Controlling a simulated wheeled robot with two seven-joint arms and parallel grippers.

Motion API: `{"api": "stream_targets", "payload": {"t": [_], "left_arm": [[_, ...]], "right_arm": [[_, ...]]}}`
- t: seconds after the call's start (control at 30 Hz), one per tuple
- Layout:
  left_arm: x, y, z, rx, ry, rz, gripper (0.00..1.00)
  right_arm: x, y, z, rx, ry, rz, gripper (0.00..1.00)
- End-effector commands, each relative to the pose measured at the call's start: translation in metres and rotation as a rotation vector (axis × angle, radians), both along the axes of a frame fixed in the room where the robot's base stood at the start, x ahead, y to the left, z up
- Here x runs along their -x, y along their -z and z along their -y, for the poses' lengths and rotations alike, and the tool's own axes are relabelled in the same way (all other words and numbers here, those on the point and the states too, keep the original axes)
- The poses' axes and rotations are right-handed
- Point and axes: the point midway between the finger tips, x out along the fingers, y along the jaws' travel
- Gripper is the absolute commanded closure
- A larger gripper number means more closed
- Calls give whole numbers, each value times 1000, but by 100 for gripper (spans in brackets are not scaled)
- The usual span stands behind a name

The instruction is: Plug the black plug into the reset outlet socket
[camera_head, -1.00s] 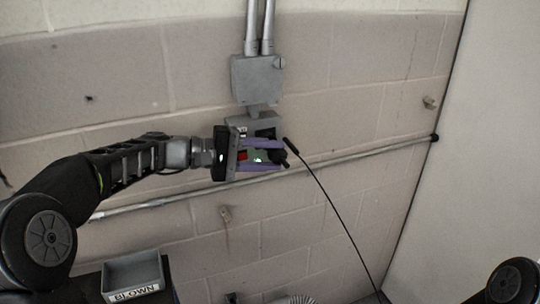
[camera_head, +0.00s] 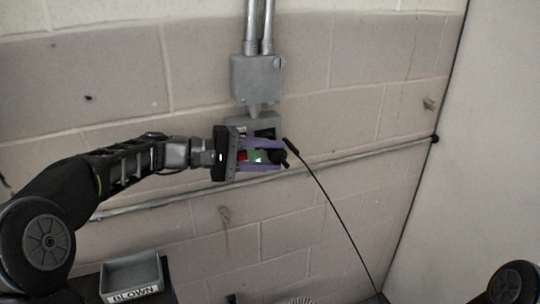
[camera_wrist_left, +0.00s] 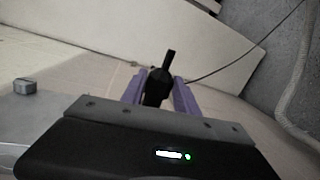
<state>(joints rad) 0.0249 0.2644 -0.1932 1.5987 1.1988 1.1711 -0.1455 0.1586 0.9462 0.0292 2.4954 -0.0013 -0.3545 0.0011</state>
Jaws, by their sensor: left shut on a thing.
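My left gripper (camera_head: 284,153) has purple fingers and is shut on the black plug (camera_head: 279,157), in front of the wall outlet. In the left wrist view, the plug (camera_wrist_left: 157,85) sits between the two purple fingers (camera_wrist_left: 158,92), and its narrow end points away from the gripper body. The reset outlet socket (camera_head: 266,124) is in a grey box, partly hidden behind the gripper. Red and green patches show between the fingers. I cannot tell whether the plug touches the socket. My right gripper is not in view.
A grey junction box (camera_head: 257,78) with two conduits is above the outlet. A horizontal pipe (camera_head: 375,154) runs along the block wall. A black cable (camera_head: 330,198) hangs to the right of the gripper. A grey bin (camera_head: 133,274) labelled BLOWN is at the lower left.

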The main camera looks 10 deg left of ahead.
Motion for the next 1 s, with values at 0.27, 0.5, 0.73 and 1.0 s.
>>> {"api": "stream_targets", "payload": {"t": [0.27, 0.5, 0.73, 1.0], "left_arm": [[-6, -1, -4, 1, 0, 0, 100], [-11, -1, -7, 0, -1, 1, 100], [-15, -1, -10, 0, 0, 0, 100], [-21, -1, -14, 1, 0, 0, 100]], "right_arm": [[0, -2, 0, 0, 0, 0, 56], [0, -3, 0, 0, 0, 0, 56], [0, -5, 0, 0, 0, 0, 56], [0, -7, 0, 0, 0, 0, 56]]}}
